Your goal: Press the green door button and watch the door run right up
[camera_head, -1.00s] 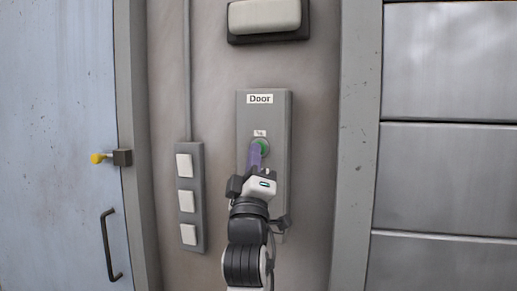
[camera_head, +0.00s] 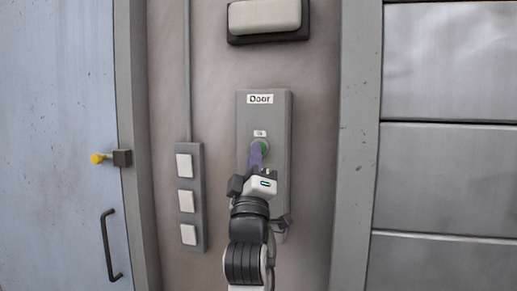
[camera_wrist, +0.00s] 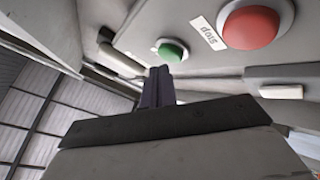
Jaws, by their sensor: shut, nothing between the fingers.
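The green button (camera_head: 262,146) sits on a tall grey panel (camera_head: 278,107) labelled "Door". My gripper (camera_head: 256,153) is shut and empty, its purple fingers pointing up at the button and covering its lower left part. In the wrist view the closed fingertips (camera_wrist: 160,71) lie just below the green button (camera_wrist: 172,51). I cannot tell whether they touch it. The grey slatted door (camera_head: 445,180) is at the right; its panels fill the view there, and its top and bottom edges are out of view.
A red button (camera_wrist: 250,26) with a "stop" label is near the green one in the wrist view; my gripper hides it in the head view. A strip of white switches (camera_head: 187,200) is to the left. A blue door (camera_head: 60,150) with a dark handle (camera_head: 109,246) is farther left.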

